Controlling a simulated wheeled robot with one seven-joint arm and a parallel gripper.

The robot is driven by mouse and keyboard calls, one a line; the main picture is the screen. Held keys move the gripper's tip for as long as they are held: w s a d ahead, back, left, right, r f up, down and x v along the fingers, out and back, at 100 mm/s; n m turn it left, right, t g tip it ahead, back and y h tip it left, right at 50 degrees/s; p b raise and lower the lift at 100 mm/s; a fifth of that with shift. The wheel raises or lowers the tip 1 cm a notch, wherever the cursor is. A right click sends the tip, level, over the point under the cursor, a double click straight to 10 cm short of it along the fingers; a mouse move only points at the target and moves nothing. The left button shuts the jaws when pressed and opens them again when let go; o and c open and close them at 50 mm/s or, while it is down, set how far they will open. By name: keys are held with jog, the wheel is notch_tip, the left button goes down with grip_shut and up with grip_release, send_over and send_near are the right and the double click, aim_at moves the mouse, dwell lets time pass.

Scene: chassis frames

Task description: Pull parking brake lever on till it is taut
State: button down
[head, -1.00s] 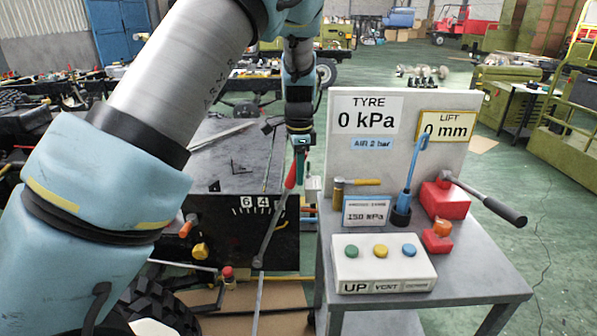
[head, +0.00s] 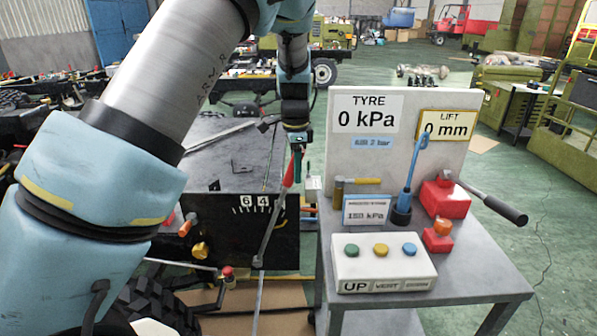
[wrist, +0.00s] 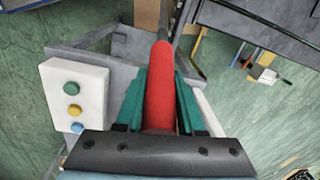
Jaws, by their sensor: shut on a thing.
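The parking brake lever is a grey rod with a red grip (head: 289,172). It rises from a low pivot beside the black chassis panel (head: 215,240) and leans to the right at its top. My gripper (head: 298,150) is at the red grip. In the wrist view the red grip (wrist: 161,85) lies between the green fingers of my gripper (wrist: 160,100), which are shut on it. The numbered scale (head: 256,203) on the panel shows 6 and 4 beside the lever; its other marks are partly hidden or too small to read.
A grey cart (head: 470,285) stands close right of the lever. It carries a white button box (head: 384,265), a red jack (head: 443,198) with a handle past the cart's edge, and a gauge board (head: 395,165). A wheel (head: 150,300) is low at the left.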

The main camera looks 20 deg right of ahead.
jog(key=w+a+r+g+h+b, duration=0.2)
jog(key=w+a+h+b, duration=0.2)
jog(key=a+b, duration=0.5)
jog(key=w+a, duration=0.2)
jog(key=a, duration=0.2)
jog(key=shift+a, duration=0.2)
jog(key=shift+w, duration=0.1)
jog(key=c, duration=0.5)
grip_release()
jog(key=shift+r, duration=0.1)
jog(key=b+v, duration=0.2)
jog(key=v, duration=0.8)
jog(key=shift+a+r, duration=0.2)
jog(key=shift+r, duration=0.15)
